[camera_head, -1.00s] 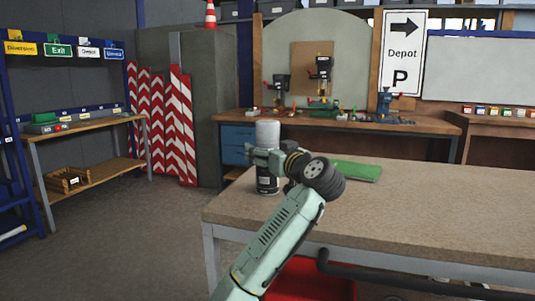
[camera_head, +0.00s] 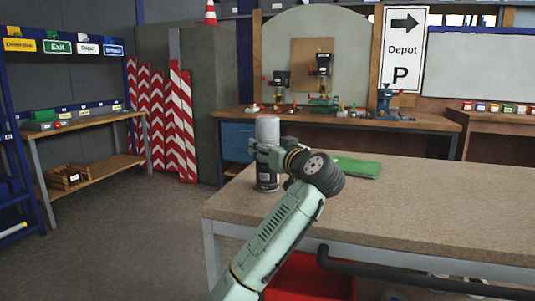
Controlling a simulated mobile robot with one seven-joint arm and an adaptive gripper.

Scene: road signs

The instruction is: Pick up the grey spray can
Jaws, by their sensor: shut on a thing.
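The grey spray can (camera_head: 268,130) is upright at the near left corner of the workbench (camera_head: 430,215) in the head view. Its upper part is light grey and its lower part is dark with a small label. My gripper (camera_head: 266,153) is shut around the middle of the can, coming from the right. The fingers cover the middle of the can. I cannot tell whether the can's base touches the bench top or is just above it.
A green flat object (camera_head: 357,166) lies on the bench just right of my gripper. A red bin (camera_head: 310,278) is under the bench. The right part of the bench top is clear. Striped boards (camera_head: 180,125) and a shelf (camera_head: 95,120) stand at the left.

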